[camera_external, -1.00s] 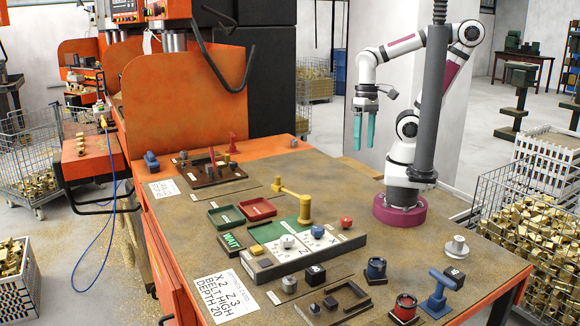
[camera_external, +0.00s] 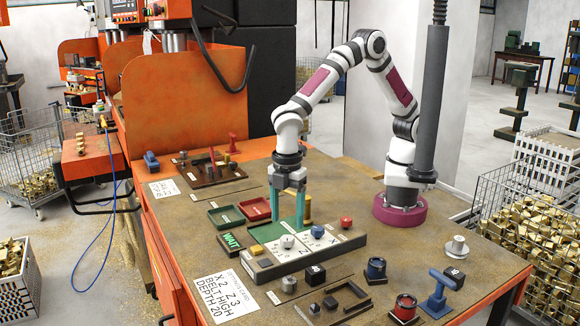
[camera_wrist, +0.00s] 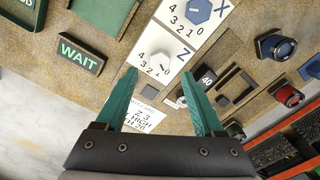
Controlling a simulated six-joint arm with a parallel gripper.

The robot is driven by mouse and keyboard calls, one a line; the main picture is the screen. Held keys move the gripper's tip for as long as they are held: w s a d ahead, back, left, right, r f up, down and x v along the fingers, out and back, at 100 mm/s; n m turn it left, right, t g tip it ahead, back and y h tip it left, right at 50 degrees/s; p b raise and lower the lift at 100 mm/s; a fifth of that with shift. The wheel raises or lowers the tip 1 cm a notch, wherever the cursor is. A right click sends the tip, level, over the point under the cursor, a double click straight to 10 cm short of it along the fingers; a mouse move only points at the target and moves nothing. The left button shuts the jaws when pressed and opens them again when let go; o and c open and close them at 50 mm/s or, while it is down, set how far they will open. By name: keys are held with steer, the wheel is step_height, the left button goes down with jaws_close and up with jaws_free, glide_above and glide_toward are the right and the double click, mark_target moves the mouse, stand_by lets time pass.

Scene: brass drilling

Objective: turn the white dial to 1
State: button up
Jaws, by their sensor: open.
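The white dial (camera_external: 288,241) sits on a white plate marked Z on the low grey panel. In the wrist view the white dial (camera_wrist: 159,63) lies between and beyond my fingertips, with numbers 0 to 4 around it. I cannot tell which number it points to. My gripper (camera_external: 286,222) points down with its teal fingers above the back of the panel near the white dial. It is open and empty, and its fingers (camera_wrist: 159,76) show apart in the wrist view.
A blue dial (camera_external: 318,231) on the X plate sits right beside the white one. A green WAIT sign (camera_external: 231,241) is left of the panel. A yellow post (camera_external: 306,208) stands just behind my fingers. A printed card (camera_external: 226,297) lies in front.

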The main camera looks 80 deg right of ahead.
mark_target(287, 238)
step_height(287, 238, down, 6)
steer(key=shift+r, duration=0.2)
jaws_close()
